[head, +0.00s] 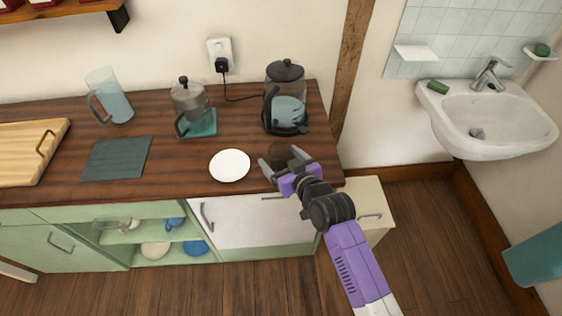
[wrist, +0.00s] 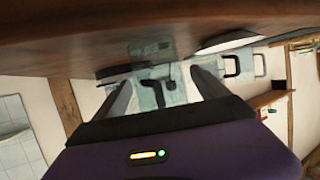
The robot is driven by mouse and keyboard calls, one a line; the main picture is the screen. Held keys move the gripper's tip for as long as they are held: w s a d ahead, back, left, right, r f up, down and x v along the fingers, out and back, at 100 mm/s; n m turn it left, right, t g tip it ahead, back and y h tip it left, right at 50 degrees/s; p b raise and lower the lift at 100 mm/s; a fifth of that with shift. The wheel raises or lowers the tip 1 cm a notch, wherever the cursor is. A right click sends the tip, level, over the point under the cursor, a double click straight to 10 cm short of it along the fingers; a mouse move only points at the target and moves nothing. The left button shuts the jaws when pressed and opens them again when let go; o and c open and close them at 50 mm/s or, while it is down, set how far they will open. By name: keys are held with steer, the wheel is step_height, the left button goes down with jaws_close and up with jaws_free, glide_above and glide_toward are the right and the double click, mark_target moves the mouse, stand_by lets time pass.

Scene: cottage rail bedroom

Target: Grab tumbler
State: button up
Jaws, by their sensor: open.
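A small clear tumbler (wrist: 150,48) stands on the wooden counter in the wrist view, which shows the scene upside down. In the head view the tumbler (head: 282,152) is a faint dark shape at the counter's front right, partly hidden by my gripper. My gripper (head: 281,160) is open, low over the counter's front edge, its fingers pointing toward the tumbler. In the wrist view the open fingers (wrist: 160,84) are spread, with the tumbler ahead of them. I cannot tell whether either finger reaches beside it.
A white saucer (head: 230,166) lies just left of my gripper. A glass kettle (head: 286,104) stands behind the tumbler.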

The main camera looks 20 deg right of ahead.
steer(key=c, duration=1.6)
